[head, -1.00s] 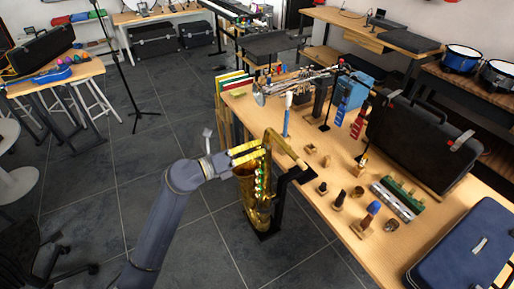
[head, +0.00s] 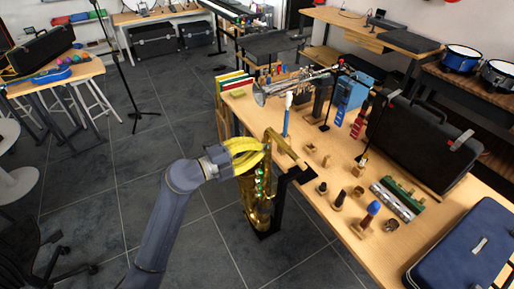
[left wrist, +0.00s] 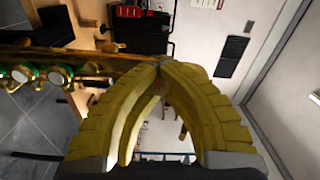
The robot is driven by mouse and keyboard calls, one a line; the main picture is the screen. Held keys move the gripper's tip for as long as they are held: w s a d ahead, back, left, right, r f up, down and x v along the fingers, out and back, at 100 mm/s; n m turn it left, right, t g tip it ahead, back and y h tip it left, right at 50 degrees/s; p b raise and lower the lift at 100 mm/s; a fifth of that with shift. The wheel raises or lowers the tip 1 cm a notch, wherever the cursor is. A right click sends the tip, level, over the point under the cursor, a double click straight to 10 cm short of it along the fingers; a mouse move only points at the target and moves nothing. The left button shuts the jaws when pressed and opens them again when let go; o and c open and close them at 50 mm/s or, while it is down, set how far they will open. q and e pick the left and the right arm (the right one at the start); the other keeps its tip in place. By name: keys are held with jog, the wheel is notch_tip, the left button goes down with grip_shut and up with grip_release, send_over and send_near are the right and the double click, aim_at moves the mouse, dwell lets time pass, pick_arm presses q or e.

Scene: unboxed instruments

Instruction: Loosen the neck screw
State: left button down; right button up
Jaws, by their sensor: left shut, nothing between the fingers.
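A gold saxophone (head: 256,205) stands upright on a black stand beside the table, its neck (head: 284,146) reaching toward the table edge. My left gripper (head: 266,152) has yellow fingers and is at the top of the saxophone body, near the neck joint. In the left wrist view the fingers (left wrist: 160,66) curve together and their tips meet right at the brass tube (left wrist: 100,62), with nothing seen between them. Green-ringed keys show to the left of the tips. I cannot make out the neck screw; it is small or hidden by the fingers. My right gripper is not in view.
The wooden table (head: 345,222) to the right holds small wooden stands, mouthpieces, a trumpet (head: 300,82), a black case (head: 418,138) and a blue case (head: 468,250). Colored folders (head: 235,82) stand at the table's far left end.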

pick_arm(q)
jog(key=shift+w+a+r+n, duration=0.1)
jog(key=shift+n, duration=0.8)
jog(key=c, duration=1.3)
grip_release()
